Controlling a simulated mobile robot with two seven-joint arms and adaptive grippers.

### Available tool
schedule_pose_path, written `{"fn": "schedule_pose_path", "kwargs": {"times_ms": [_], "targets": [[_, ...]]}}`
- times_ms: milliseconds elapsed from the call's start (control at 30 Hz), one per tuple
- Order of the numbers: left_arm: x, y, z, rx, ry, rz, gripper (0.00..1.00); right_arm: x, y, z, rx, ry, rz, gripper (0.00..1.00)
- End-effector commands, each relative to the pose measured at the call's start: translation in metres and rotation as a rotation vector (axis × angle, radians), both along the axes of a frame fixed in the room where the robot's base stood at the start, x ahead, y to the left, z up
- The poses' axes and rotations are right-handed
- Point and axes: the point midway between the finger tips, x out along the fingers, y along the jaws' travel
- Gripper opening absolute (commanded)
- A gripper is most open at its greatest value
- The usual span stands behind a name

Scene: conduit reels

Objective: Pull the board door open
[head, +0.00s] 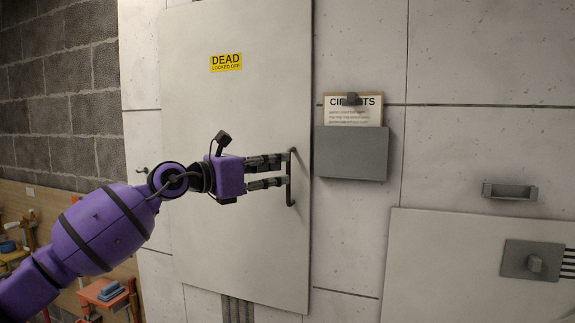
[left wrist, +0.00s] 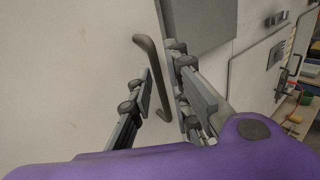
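The board door (head: 250,110) is a tall pale panel with a yellow sign (head: 226,62) reading "DEAD LOCKED OFF". It looks closed in the head view. Its dark upright bar handle (head: 290,194) is near the door's right edge. My left gripper (head: 282,170) reaches it from the left, its fingers apart one above the other, tips close to the bar. In the left wrist view, the handle (left wrist: 150,70) shows between the two separated fingers of the gripper (left wrist: 160,60). I cannot tell whether a finger touches it. My right gripper is not in view.
A grey holder (head: 350,155) with a "CIRCUITS" card (head: 353,106) is on the wall right of the handle. A lower panel (head: 450,265) with a grey latch plate (head: 533,261) is at lower right. An orange stool (head: 103,293) stands at lower left, behind my arm.

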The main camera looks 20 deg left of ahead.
Motion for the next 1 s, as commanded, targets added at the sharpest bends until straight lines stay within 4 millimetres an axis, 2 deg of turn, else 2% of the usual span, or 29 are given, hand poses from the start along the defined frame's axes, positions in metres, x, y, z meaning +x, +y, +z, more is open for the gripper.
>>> {"fn": "schedule_pose_path", "kwargs": {"times_ms": [100, 300, 600, 733, 1000], "targets": [[0.015, -0.013, 0.004, -0.003, -0.002, -0.002, 0.17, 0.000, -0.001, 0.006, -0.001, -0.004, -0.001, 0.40], [0.031, -0.023, 0.001, -0.004, 0.000, -0.001, 0.17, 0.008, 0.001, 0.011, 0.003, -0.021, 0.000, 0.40], [0.034, -0.025, -0.001, -0.002, 0.002, 0.000, 0.17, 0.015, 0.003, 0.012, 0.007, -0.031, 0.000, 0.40], [0.034, -0.025, -0.001, -0.002, 0.002, 0.000, 0.01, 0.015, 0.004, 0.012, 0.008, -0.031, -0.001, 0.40], [0.034, -0.024, 0.000, -0.002, 0.002, 0.000, 0.00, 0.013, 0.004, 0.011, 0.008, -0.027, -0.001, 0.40]]}}
